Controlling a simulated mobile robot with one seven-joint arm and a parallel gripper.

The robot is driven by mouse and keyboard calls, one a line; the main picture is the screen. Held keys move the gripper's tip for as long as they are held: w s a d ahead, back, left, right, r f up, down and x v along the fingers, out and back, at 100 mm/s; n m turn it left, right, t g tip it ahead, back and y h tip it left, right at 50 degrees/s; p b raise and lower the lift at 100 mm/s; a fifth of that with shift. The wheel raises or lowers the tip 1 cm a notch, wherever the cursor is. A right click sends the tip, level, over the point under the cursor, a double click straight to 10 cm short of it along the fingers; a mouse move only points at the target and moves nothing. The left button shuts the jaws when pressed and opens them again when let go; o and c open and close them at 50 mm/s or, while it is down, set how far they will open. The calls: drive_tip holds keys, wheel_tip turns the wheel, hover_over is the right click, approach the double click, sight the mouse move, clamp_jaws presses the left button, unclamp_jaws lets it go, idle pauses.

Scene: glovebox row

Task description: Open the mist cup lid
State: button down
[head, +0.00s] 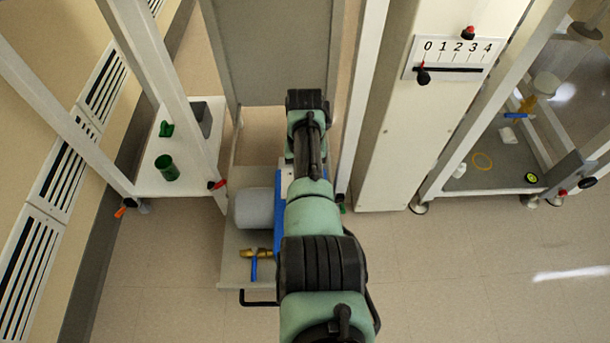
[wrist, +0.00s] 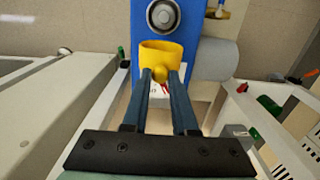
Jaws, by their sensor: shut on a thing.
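The mist cup lid appears to be the yellow piece (wrist: 162,50) on the front of a blue unit (wrist: 205,22) in the wrist view. A rounded yellow knob sticks out from it towards me. My gripper (wrist: 160,76) is shut on this knob, with one dark finger on each side. A white part with red marks shows between the fingers, below the knob. I cannot tell how far the lid stands open. In the head view my arm hides the gripper and lid; only a blue edge of the unit (head: 284,185) shows.
A round metal dial (wrist: 163,15) sits just beyond the lid. A grey cylinder (head: 255,208) and a brass valve with a blue handle (head: 254,262) are left of my arm. A white column (head: 400,140) stands to the right. Open floor (head: 450,260) lies at lower right.

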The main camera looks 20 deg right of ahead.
drive_tip(key=shift+f, duration=0.1)
drive_tip(key=c, duration=0.7)
unclamp_jaws()
wheel_tip(320, 180, up, 13)
drive_tip(key=p, duration=0.6)
drive_tip(key=shift+p, duration=0.35)
